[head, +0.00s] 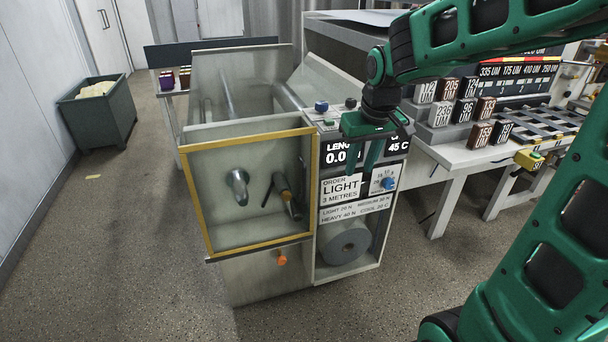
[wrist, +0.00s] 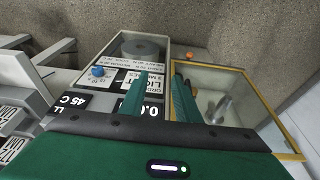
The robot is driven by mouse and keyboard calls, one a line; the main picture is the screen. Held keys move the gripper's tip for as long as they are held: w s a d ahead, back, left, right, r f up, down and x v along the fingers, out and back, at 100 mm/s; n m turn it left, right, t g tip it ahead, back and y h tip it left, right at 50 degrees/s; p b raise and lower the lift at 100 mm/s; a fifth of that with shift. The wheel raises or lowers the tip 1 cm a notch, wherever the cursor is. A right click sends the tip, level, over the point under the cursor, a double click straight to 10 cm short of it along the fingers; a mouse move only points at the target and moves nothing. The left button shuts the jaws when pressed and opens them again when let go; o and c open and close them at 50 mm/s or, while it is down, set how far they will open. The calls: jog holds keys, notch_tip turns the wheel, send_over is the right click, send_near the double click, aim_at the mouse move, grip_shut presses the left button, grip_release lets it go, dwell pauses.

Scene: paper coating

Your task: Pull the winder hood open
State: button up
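The winder hood (head: 246,247), a clear box front edged in a yellow frame, stands on the left part of the coating machine in the head view. A metal spindle and a dark handled part show through its clear panel. Its yellow frame also shows at right in the wrist view (wrist: 262,97). My gripper (head: 364,168) is to the right of the hood, in front of the control panel, pointing down. Its two fingers are apart with nothing between them, and they also show in the wrist view (wrist: 160,92). I see no contact with the hood.
The control panel (head: 341,188) has a blue knob (head: 389,183) and a paper roll (head: 345,246) below. An orange knob (head: 281,259) is under the hood. A table with labelled blocks (head: 466,111) is at right. A grey bin (head: 97,118) stands far left. Floor in front is clear.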

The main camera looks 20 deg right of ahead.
aim_at(305, 170)
jog(key=w+a+n+t+y, duration=0.1)
jog(key=w+a+n, duration=0.1)
jog(key=w+a, duration=0.7)
jog(key=shift+n, duration=0.3)
jog(key=x, duration=1)
jog(key=shift+w+a+f, duration=0.1)
jog(key=shift+w+f, duration=0.2)
jog(key=shift+w, duration=0.1)
jog(key=shift+c, duration=0.6)
grip_shut()
